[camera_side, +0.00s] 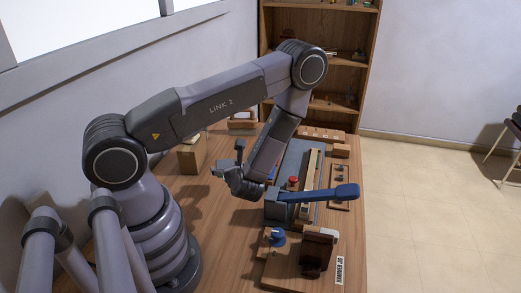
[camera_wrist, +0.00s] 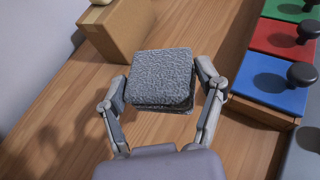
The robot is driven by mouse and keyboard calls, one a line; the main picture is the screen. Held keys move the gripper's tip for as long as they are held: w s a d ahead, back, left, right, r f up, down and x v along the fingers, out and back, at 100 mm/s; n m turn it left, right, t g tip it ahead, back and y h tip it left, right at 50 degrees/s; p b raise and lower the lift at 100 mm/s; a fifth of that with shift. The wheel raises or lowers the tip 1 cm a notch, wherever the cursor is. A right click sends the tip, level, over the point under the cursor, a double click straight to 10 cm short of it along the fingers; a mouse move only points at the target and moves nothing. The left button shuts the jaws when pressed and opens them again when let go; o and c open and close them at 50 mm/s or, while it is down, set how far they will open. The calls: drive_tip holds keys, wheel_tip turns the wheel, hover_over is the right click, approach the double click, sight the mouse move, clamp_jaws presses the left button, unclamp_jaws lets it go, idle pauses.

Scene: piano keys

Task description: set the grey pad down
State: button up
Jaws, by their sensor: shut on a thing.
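In the wrist view a square grey pad (camera_wrist: 161,78) with a rough, pebbled face sits between the two fingers of my gripper (camera_wrist: 160,97). The fingers are shut on it, one at its left edge and one at its right. Wooden table top shows below and around it. In the side view my gripper (camera_side: 222,168) is over the table, left of the blue-handled fixture. The pad is too small there to make out clearly. I cannot tell its exact height above the table.
Blue (camera_wrist: 268,84), red (camera_wrist: 282,42) and green (camera_wrist: 290,8) blocks with black knobs line the right. Bare wood (camera_wrist: 60,125) lies at the left. A blue lever (camera_side: 318,194) reaches over the table.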

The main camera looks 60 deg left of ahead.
sight(228, 192)
wheel_tip(228, 192, down, 7)
drive_tip(key=shift+r, duration=0.1)
idle(0.4)
drive_tip(key=o, duration=1.1)
drive_tip(key=shift+o, duration=0.2)
